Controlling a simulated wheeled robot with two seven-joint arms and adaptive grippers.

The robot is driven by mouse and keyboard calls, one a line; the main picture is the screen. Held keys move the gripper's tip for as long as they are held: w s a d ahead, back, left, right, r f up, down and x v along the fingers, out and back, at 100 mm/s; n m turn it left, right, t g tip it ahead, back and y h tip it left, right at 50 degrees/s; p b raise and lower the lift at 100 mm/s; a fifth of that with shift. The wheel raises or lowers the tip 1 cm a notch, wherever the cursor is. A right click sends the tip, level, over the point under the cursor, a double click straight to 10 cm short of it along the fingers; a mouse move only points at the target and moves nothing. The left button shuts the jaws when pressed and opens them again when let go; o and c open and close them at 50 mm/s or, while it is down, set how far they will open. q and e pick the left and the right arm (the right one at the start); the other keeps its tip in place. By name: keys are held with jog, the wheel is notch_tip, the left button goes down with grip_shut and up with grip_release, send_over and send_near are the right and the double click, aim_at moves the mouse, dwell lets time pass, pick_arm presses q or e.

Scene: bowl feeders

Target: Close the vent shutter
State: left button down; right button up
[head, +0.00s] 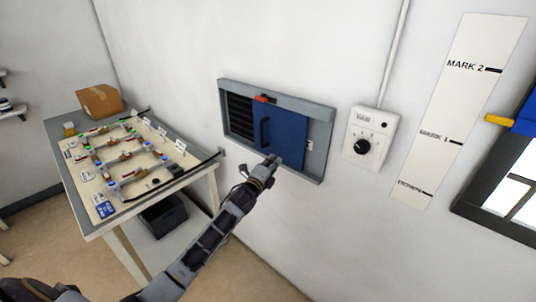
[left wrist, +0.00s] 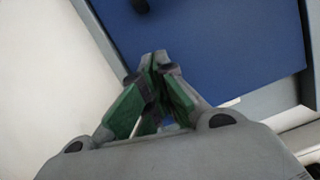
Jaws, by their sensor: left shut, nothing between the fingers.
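The vent shutter is a blue sliding panel (head: 281,136) in a grey wall frame (head: 314,155). A dark vertical handle (head: 264,132) is near the panel's left edge. My left gripper (head: 275,160) is shut and empty, at the panel's lower edge. In the left wrist view the closed fingertips (left wrist: 155,60) are over the blue panel (left wrist: 215,50); contact cannot be told. My right gripper is not in view.
A dial box (head: 370,135) is on the wall right of the vent, under a conduit (head: 393,55). A marked white strip (head: 455,105) hangs further right. A table with a fixture board (head: 185,160) and a cardboard box (head: 99,101) stands at the left.

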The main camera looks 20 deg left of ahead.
aim_at(271, 146)
pick_arm(q)
jog(key=shift+w+d+r, duration=0.1)
jog(key=shift+w, duration=0.55)
jog(key=shift+w+a+r+p, duration=0.15)
jog(key=shift+w+a+p, duration=0.15)
jog(key=shift+a, duration=0.45)
jog(key=shift+w+a+r+p, duration=0.15)
jog(key=shift+w+a+p, duration=0.15)
jog(key=shift+a, duration=0.4)
jog(key=shift+w+a, duration=0.2)
jog(key=shift+a, duration=0.2)
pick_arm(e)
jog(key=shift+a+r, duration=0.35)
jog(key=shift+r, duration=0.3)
pick_arm(q)
jog(key=shift+a, duration=0.15)
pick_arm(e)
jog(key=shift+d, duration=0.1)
